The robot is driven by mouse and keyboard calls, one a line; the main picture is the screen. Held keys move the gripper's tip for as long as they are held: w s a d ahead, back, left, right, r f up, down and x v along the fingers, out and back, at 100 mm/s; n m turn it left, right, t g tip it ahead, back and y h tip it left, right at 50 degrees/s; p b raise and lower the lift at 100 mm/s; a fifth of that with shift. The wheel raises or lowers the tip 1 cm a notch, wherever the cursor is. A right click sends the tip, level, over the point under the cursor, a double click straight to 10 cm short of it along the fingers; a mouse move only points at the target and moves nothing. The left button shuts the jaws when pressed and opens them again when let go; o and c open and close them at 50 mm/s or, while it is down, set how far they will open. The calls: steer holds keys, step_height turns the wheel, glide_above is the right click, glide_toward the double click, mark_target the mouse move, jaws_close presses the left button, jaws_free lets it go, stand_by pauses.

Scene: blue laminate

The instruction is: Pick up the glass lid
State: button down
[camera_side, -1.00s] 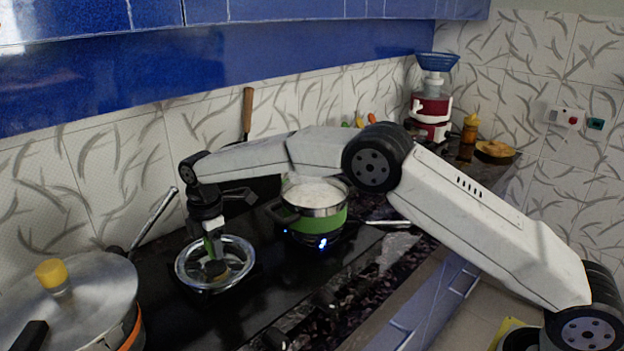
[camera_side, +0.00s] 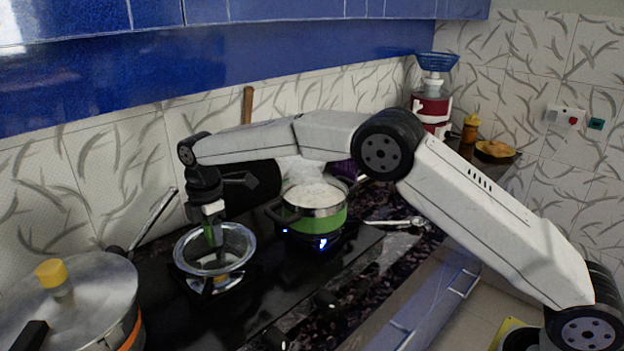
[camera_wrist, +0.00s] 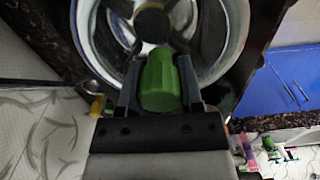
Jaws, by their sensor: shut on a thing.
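The glass lid (camera_side: 241,238) is round and clear with a shiny rim, over the front-left burner in the side view. It also shows in the wrist view (camera_wrist: 88,32), where its green knob (camera_wrist: 160,82) is between the two dark fingers. My gripper (camera_side: 210,236) points down from above and is shut on the knob. The lid is a little above the burner and roughly level. The burner is partly hidden below it.
A pot with a green band (camera_side: 312,228) stands on a lit burner to the right, close to the lid. A large lidded pot with a yellow knob (camera_side: 52,272) stands at lower left. A long handle (camera_side: 155,215) leans against the tiled wall.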

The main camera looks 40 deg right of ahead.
steer(key=s+r, duration=0.2)
steer(key=s+d+r, duration=0.1)
steer(key=s+r, duration=0.1)
steer(key=r, duration=0.1)
steer(key=s+d+r, duration=0.2)
steer(key=s+r, duration=0.2)
steer(key=s, duration=0.4)
steer(key=shift+s, duration=0.4)
steer(key=shift+d+r, duration=0.1)
steer(key=shift+d, duration=0.1)
steer(key=d+f+m, duration=0.2)
steer(key=d+m, duration=1.2)
steer(key=m, duration=0.7)
steer(key=shift+f, duration=0.15)
